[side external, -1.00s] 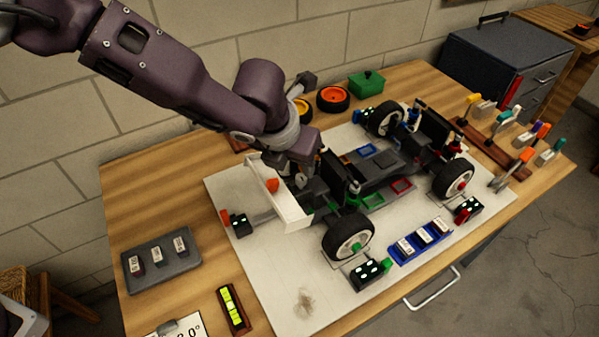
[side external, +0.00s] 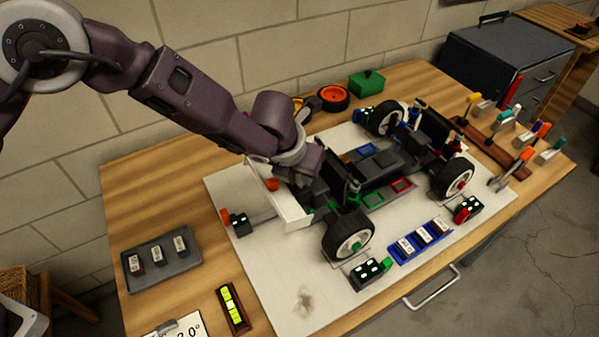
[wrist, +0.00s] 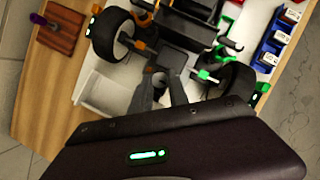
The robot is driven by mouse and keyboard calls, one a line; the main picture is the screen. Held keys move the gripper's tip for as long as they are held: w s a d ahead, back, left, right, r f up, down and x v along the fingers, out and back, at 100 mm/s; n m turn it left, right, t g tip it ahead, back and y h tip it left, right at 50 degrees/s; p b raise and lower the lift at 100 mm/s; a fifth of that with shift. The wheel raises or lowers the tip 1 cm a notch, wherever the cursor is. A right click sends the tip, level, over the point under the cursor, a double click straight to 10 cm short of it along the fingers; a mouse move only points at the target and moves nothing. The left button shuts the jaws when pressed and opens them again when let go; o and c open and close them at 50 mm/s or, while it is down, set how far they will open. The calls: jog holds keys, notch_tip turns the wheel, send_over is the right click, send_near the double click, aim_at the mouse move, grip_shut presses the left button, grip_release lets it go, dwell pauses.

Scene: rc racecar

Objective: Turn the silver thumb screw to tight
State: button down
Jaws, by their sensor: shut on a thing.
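The silver thumb screw (wrist: 158,79) shows in the wrist view as a small round grey top between my fingertips, at the rear of the car chassis. My gripper (wrist: 160,88) has a finger on each side of it and is shut on it. In the side external view my gripper (side external: 302,186) reaches down behind the white rear wing (side external: 284,205) of the car (side external: 372,180). The screw is hidden there by my wrist and the wing. I cannot tell from these views how tight the screw is.
The car wheels (side external: 348,237) stand on pads with lit boxes (side external: 369,273) beside them on a white board (side external: 240,190). A blue tray (side external: 420,244) of weights lies in front, a grey tray (side external: 160,265) at left. A tool rack (side external: 495,150) stands at right.

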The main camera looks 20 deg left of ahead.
jog(key=shift+m, duration=0.3)
jog(key=m, duration=0.1)
jog(key=m+h, duration=0.1)
jog(key=m, duration=0.1)
jog(key=shift+a+m+g+h, duration=0.2)
jog(key=shift+m+g+h, duration=0.1)
jog(key=shift+g, duration=0.1)
jog(key=m+h, duration=0.1)
jog(key=m, duration=0.1)
jog(key=shift+w+m, duration=0.1)
jog(key=shift+m, duration=0.2)
jog(key=m+g, duration=0.1)
jog(key=m, duration=0.2)
jog(key=m+g+h, duration=0.1)
jog(key=m, duration=0.2)
jog(key=shift+w+a+g, duration=0.15)
jog(key=shift+w+g, duration=0.05)
jog(key=shift+g, duration=0.1)
jog(key=shift+m, duration=0.4)
jog(key=c, duration=1.3)
grip_release()
jog(key=shift+o, duration=0.2)
